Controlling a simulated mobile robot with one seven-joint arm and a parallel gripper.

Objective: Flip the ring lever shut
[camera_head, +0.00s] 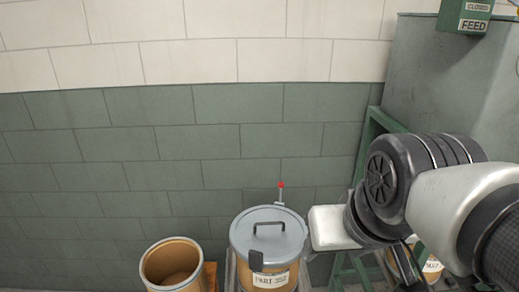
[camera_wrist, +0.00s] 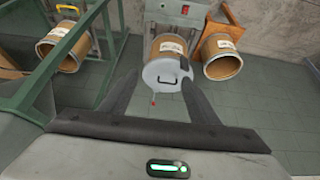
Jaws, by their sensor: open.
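A drum (camera_head: 270,274) with a grey lid (camera_head: 288,238) stands at the bottom centre of the head view, its label partly readable. The lid has a dark handle on top. The ring lever (camera_head: 280,193) stands up at the lid's back edge with a red tip. In the wrist view the drum (camera_wrist: 172,47) is at top centre, and the lever's red tip (camera_wrist: 153,102) sticks out past the lid's edge. My gripper (camera_wrist: 158,86) is open and empty, its dark fingers showing on both sides of the lid. I cannot tell the distance between fingers and lever.
An open, empty-looking drum (camera_head: 171,262) stands to the left by a wooden board. A green frame (camera_head: 364,147) and a grey-green hopper (camera_head: 436,80) marked FEED are at right. Another drum (camera_wrist: 66,46) sits inside the frame. Floor (camera_wrist: 265,110) near the drums is clear.

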